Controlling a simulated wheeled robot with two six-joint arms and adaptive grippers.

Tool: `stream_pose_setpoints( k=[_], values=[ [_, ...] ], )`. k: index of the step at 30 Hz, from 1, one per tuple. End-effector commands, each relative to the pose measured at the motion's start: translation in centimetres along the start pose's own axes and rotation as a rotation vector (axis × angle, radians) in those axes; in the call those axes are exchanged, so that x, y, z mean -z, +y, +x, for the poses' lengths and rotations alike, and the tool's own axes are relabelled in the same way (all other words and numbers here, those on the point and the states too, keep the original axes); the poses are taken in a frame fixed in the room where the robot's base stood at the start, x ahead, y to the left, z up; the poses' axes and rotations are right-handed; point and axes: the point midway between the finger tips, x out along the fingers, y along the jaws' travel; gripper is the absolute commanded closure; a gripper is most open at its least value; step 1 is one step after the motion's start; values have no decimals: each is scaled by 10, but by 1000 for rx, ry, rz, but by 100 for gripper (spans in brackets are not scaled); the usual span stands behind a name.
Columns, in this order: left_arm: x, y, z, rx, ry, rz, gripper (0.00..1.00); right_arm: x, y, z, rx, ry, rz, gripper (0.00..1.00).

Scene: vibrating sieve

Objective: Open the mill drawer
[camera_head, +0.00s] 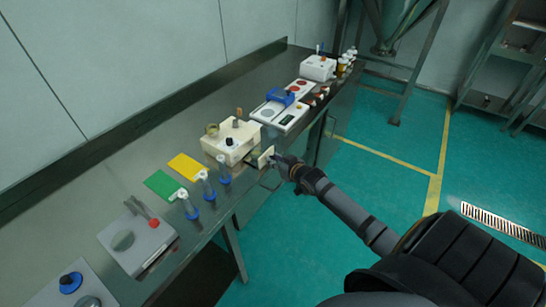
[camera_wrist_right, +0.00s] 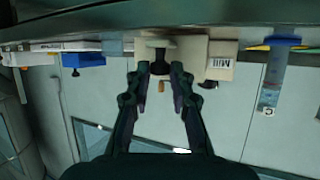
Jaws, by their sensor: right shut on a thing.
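The mill (camera_head: 228,140) is a cream box with a dark knob on top, standing at the front edge of the bench. Its cream drawer front (camera_head: 265,156) stands out from the body, with a dark gap behind it, so the drawer is at least partly out. My right gripper (camera_head: 275,161) is at the drawer front, shut on its handle. In the right wrist view the mill (camera_wrist_right: 219,58) appears upside down with its "Mill" label, and the gripper (camera_wrist_right: 160,70) fingers close around the small dark handle (camera_wrist_right: 159,67). My left gripper is not in view.
Blue-based clear tubes (camera_head: 207,186), a yellow mat (camera_head: 187,167) and a green mat (camera_head: 161,184) lie left of the mill. A white device with a blue part (camera_head: 280,96) stands to its right. The floor before the bench is clear.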

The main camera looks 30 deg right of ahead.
Motion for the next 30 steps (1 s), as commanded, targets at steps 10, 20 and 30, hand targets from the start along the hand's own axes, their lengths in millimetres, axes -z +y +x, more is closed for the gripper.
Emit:
stream_pose_setpoints(
  k=[10, 20, 30],
  values=[
    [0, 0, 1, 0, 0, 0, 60, 1, 0, 1, 1, 3, 1, 57],
    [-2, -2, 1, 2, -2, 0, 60, 0, 0, -6, 0, 1, -2, 57],
    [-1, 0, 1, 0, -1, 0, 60, -1, 1, -58, -1, -1, -10, 57]
  ],
)
